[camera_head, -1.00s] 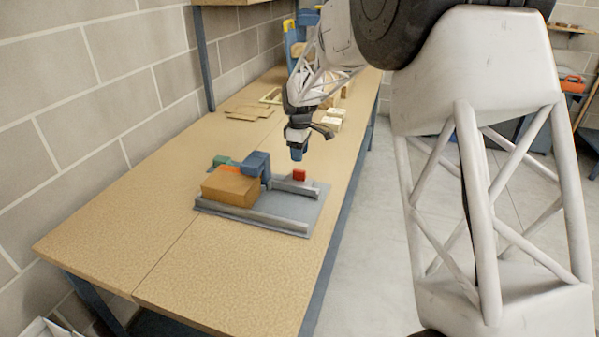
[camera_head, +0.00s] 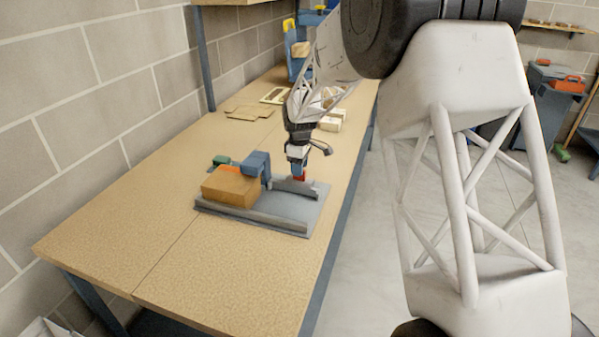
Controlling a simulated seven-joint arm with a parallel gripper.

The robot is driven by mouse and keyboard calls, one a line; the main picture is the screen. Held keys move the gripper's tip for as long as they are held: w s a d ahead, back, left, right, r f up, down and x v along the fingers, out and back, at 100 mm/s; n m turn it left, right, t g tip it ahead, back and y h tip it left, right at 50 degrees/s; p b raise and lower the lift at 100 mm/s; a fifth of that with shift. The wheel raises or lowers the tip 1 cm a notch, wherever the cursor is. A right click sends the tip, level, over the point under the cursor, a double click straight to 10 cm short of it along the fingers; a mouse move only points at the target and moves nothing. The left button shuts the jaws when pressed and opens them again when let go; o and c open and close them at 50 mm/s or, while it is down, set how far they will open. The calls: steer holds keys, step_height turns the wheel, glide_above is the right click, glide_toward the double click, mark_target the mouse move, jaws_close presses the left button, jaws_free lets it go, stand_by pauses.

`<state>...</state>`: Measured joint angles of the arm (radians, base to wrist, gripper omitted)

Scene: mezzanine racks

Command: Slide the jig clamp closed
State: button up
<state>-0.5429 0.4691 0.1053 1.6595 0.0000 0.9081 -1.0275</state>
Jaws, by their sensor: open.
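The jig is a grey base plate (camera_head: 285,214) on the bench, with rails along it. A brown block (camera_head: 231,186) sits at its left side. A blue clamp (camera_head: 257,168) stands against the right side of the block.
The wooden bench (camera_head: 180,262) is clear in front of the jig. A green item (camera_head: 221,160) lies behind the block. Flat brown pieces (camera_head: 250,112) and pale blocks (camera_head: 331,119) lie farther back. A block wall runs along the left.

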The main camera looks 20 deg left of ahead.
mark_target(297, 181)
steer(key=shift+f, duration=1.2)
jaws_close()
